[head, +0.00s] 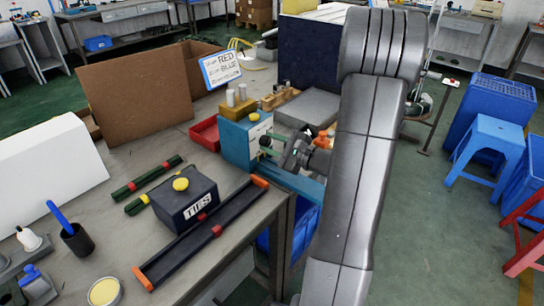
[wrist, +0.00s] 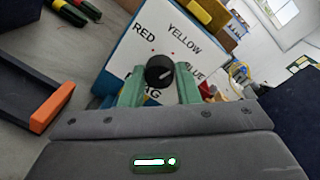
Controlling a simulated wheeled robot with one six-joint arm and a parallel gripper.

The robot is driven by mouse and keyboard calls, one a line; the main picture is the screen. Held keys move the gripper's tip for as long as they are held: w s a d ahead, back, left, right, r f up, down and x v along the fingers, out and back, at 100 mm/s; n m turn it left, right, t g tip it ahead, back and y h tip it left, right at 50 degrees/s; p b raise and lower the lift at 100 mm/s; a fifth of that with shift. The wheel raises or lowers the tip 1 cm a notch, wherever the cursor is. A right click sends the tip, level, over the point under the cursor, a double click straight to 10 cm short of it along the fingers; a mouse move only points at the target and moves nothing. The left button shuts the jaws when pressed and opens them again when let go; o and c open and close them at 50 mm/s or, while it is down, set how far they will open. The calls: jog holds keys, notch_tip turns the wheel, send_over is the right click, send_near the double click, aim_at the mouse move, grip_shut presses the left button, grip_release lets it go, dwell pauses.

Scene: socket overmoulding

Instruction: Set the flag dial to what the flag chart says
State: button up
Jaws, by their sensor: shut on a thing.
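The flag dial is a black knob (wrist: 160,71) with a pale pointer mark, on a white face (wrist: 128,60) printed RED at left, YELLOW at upper right and BLUE at right, partly hidden. A lower label is mostly covered by my fingers. The mark seems to lie toward the right side, but its exact setting is hard to tell. My gripper (wrist: 160,84) has its green fingers shut on the knob; in the head view my gripper (head: 268,145) is at the blue dial box (head: 234,145). The flag chart (head: 221,68) shows RED above BLUE; its smaller print is unreadable.
A dark TIES box (head: 186,205), a long dark tray with orange ends (head: 205,232) and red-and-green rods (head: 146,178) lie left of the dial box. A red bin (head: 205,133) and a grey box (head: 308,107) stand close by. A cardboard box (head: 135,98) stands behind.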

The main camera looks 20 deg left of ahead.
jog(key=shift+f+n+b, duration=0.15)
jog(key=shift+n+b, duration=1.05)
jog(key=shift+b, duration=0.5)
jog(key=o, duration=1)
jog(key=v, duration=1.4)
jog(key=shift+s+a+r, duration=0.1)
jog(key=shift+s+r, duration=0.1)
jog(key=shift+r, duration=0.05)
jog(key=shift+a, duration=0.1)
jog(key=x, duration=1.3)
jog(key=shift+w+a+f, duration=0.1)
jog(key=shift+w+a, duration=0.2)
